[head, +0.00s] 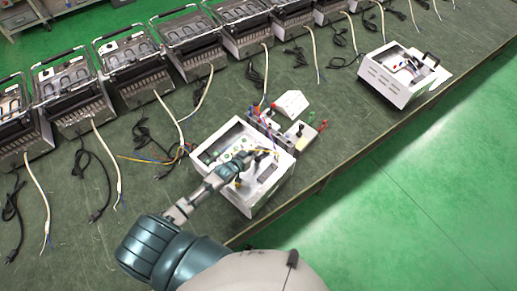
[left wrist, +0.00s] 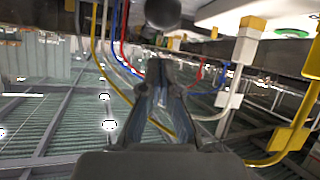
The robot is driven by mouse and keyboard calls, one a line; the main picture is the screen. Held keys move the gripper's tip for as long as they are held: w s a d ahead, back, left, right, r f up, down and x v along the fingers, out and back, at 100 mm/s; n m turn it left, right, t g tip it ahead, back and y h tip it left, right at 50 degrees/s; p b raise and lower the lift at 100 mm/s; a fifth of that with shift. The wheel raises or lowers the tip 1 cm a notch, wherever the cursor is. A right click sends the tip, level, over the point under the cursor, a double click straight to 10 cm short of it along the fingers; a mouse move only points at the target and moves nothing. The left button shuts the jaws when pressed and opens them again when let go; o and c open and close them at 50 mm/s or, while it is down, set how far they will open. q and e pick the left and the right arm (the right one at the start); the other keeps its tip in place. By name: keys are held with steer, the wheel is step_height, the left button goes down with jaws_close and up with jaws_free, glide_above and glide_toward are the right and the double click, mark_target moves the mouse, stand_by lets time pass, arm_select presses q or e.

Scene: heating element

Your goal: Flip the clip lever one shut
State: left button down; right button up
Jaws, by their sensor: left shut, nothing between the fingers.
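My left gripper (head: 240,164) reaches into the open white box (head: 279,184) on the bench. In the left wrist view its fingers (left wrist: 163,85) are together, with nothing held between them. A white connector with yellow parts (left wrist: 245,45) is at the right of the fingers, apart from them in the picture. Another yellow part (left wrist: 292,130) is at the right edge, with a yellow wire leading to it. I cannot tell which of these is clip lever one. A dark round knob (left wrist: 163,12) shows just beyond the fingertips. My right gripper is not in view.
Red, blue, white and yellow wires (left wrist: 122,45) run close to the left of the fingers. A small tester with leads (head: 290,128) stands behind the box. A second white box (head: 385,82) is at the right. Several metal heaters (head: 130,68) line the bench's back.

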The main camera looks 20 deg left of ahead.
mark_target(256, 158)
arm_select(q)
step_height(256, 158, up, 8)
steer(key=shift+d+r, duration=0.15)
steer(key=shift+d, duration=0.25)
steer(key=shift+a, duration=0.25)
steer(key=shift+d, duration=0.1)
